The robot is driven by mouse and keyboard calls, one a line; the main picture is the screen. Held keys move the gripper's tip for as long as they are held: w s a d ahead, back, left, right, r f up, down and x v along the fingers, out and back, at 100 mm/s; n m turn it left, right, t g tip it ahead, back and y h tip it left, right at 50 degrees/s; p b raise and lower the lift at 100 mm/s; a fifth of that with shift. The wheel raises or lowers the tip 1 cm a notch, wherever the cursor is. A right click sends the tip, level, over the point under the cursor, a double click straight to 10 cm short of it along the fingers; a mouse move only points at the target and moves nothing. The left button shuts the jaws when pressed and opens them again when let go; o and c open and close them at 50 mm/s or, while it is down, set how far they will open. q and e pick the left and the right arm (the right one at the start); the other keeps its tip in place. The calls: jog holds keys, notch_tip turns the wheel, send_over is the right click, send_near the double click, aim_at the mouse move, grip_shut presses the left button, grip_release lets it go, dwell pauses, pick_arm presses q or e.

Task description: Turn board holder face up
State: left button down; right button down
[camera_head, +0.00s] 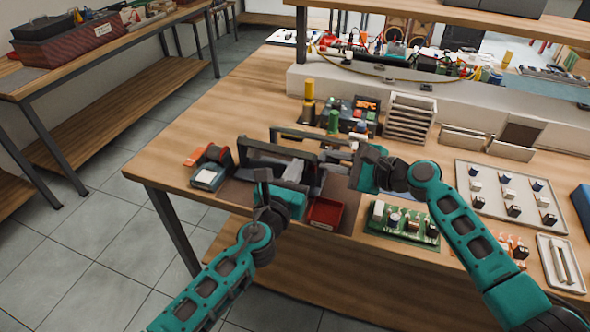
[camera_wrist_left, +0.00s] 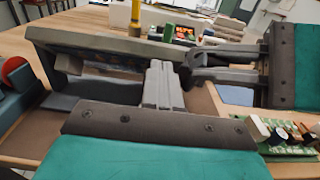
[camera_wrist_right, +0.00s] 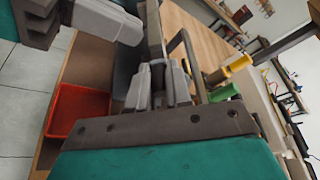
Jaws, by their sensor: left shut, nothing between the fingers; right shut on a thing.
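The board holder (camera_head: 275,152), a dark grey rectangular frame, stands tilted up on its edge on the brown mat near the bench's front edge. Its long bar (camera_wrist_left: 110,42) crosses the upper part of the left wrist view. My right gripper (camera_head: 347,160) is shut on the holder's right end; in the right wrist view the fingers (camera_wrist_right: 160,85) close around its edge (camera_wrist_right: 154,35). My left gripper (camera_head: 291,172) is shut and empty in front of the frame; its light grey fingers (camera_wrist_left: 160,85) are together in the left wrist view. They hide part of the holder.
A red tray (camera_head: 326,212) lies just in front, and a green circuit board (camera_head: 402,224) lies to the right. A small meter (camera_head: 207,177) is at the left. Yellow-handled (camera_head: 309,90) and green-handled (camera_head: 333,122) tools stand behind. The bench is clear at back left.

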jog(key=shift+s+a+f, duration=0.15)
jog(key=shift+s+f, duration=0.25)
jog(key=shift+f, duration=0.3)
pick_arm(q)
jog(key=shift+w+r, duration=0.4)
jog(key=shift+r, duration=0.3)
pick_arm(e)
jog(key=shift+s+a, duration=0.1)
jog(key=shift+r, duration=0.1)
pick_arm(q)
jog(key=shift+d+r, duration=0.1)
pick_arm(e)
jog(key=c, duration=1.1)
grip_release()
